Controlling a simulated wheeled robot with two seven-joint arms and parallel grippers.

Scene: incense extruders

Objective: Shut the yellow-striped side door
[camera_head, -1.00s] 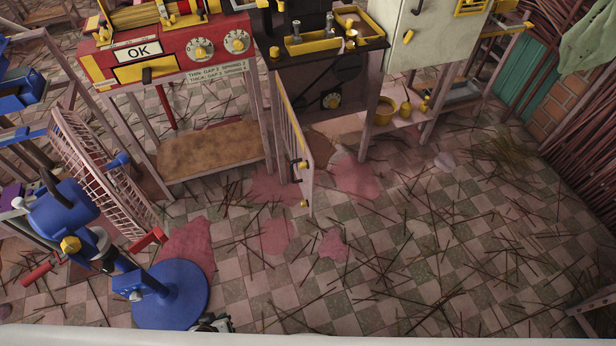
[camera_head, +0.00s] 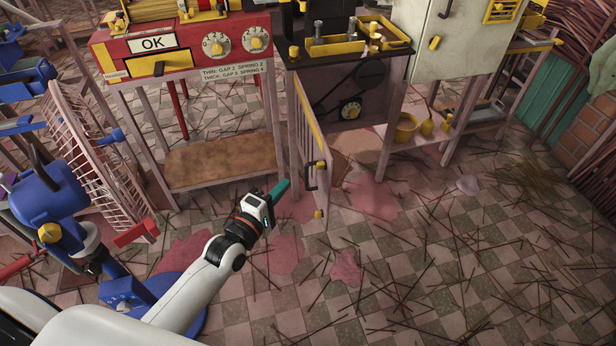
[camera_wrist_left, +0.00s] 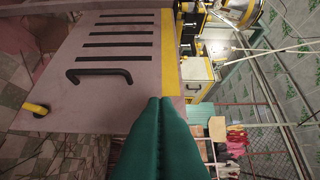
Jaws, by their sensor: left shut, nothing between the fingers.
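The yellow-striped side door (camera_head: 311,135) stands open in the head view, swung out toward me from under the dark machine. Its black handle (camera_head: 311,178) and a yellow knob (camera_head: 319,213) show near its free edge. My left gripper (camera_head: 282,187) is shut and empty, just left of the door. In the left wrist view the door (camera_wrist_left: 142,60) shows as a pale panel with dark slots, a handle (camera_wrist_left: 98,72) and a yellow stripe (camera_wrist_left: 169,55). The gripper's green fingertips (camera_wrist_left: 160,100) overlap its edge there; I cannot tell if they touch it. My right gripper is out of view.
The red OK machine (camera_head: 185,50) stands left of the door, above a brown shelf (camera_head: 220,160). A blue round-based stand (camera_head: 125,292) is at left. A white cabinet (camera_head: 450,40) is at right. The floor, strewn with sticks, is open in front.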

